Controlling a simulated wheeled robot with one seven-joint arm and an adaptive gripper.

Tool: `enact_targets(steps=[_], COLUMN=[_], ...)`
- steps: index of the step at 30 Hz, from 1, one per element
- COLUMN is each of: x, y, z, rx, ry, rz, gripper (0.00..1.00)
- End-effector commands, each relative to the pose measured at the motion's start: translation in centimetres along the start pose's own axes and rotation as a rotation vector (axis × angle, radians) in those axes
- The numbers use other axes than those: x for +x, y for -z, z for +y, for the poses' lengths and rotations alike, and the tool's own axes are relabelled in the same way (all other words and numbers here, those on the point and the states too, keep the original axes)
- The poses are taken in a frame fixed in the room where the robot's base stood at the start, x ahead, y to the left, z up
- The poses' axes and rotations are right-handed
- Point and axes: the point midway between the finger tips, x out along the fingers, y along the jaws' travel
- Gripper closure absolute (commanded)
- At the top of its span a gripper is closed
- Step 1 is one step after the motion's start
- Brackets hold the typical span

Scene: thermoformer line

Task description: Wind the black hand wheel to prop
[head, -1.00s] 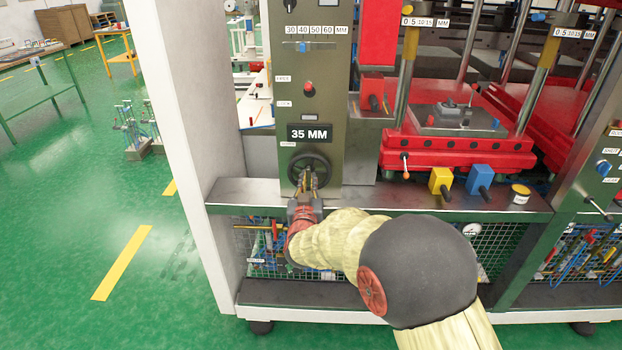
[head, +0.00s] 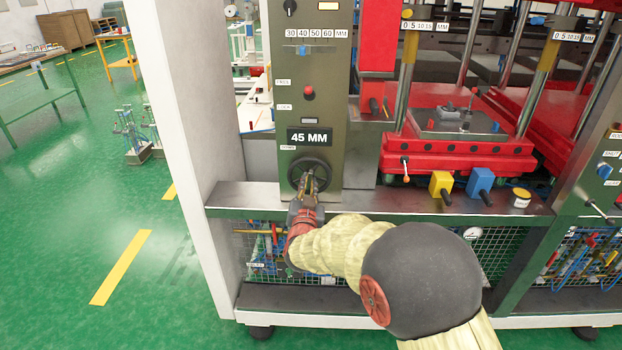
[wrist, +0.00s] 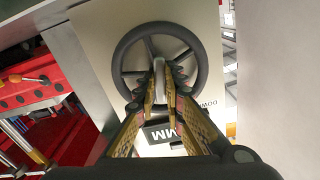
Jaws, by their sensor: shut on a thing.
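The black hand wheel (head: 310,174) is on the lower part of a grey-green upright panel. It also shows in the wrist view (wrist: 128,62), a ring with spokes. My gripper (head: 310,182) reaches the wheel from below and in front, and its fingers are shut on the wheel. In the wrist view the fingertips (wrist: 160,85) close at the wheel's hub and spoke area, though the exact contact is partly hidden. The display (head: 310,137) above the wheel reads 45 MM. A scale (head: 311,33) marked 30 40 50 60 MM with a blue pointer (head: 303,50) sits higher on the panel.
A red knob (head: 309,93) is on the panel between scale and display. A metal ledge (head: 400,200) runs below the panel. Yellow (head: 440,184) and blue (head: 480,180) blocks stand on it to the right. Red press plates (head: 450,152) are behind them.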

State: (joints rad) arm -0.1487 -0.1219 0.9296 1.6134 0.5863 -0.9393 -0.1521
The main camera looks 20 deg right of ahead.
Motion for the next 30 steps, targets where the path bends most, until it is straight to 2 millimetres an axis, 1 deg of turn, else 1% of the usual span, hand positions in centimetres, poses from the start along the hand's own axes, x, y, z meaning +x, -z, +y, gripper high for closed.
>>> enact_targets(steps=[4,9,12,22,30], x=[-0.03,-0.03,-0.03,-0.03,-0.04], y=[-0.09,-0.10,-0.10,-0.10,-0.06], z=[-0.02,-0.02,-0.03,-0.03,-0.05], rx=[0.019,0.173,0.232,0.260,0.472], ry=[0.001,0.000,0.000,0.000,0.001], rz=[-0.002,-0.002,-0.002,-0.002,-0.002], gripper=[1.00,1.00,1.00,1.00,1.00])
